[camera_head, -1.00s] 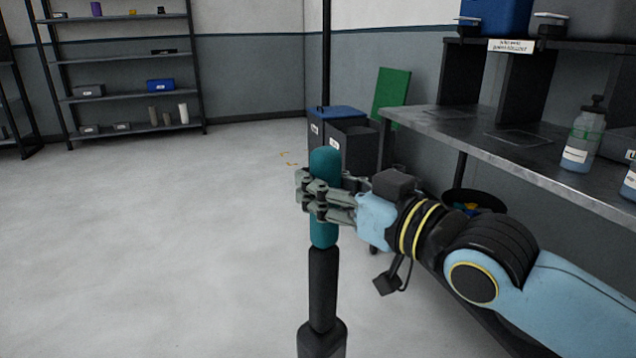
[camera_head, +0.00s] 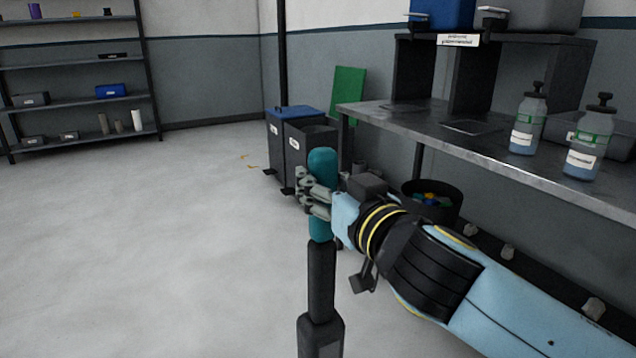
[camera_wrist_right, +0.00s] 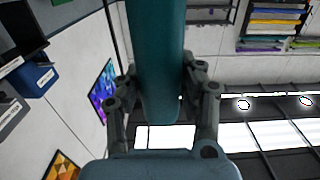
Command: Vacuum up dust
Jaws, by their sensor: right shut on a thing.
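My right gripper (camera_head: 318,192) is shut around the teal handle (camera_head: 322,163) of an upright stick vacuum with a black shaft (camera_head: 321,282). The lower end of the vacuum runs out of the bottom of the head view, so its floor head is hidden. In the right wrist view the teal handle (camera_wrist_right: 155,60) lies between the two fingers (camera_wrist_right: 160,100). Small orange-brown marks (camera_head: 252,167) lie on the grey floor near the bins; I cannot tell whether they are dust. My left gripper is out of view.
Two bins (camera_head: 290,150) stand beyond the vacuum, and a black bucket (camera_head: 450,205) sits under the bench. Shelves (camera_head: 75,103) stand at the back left. The floor at left is clear.

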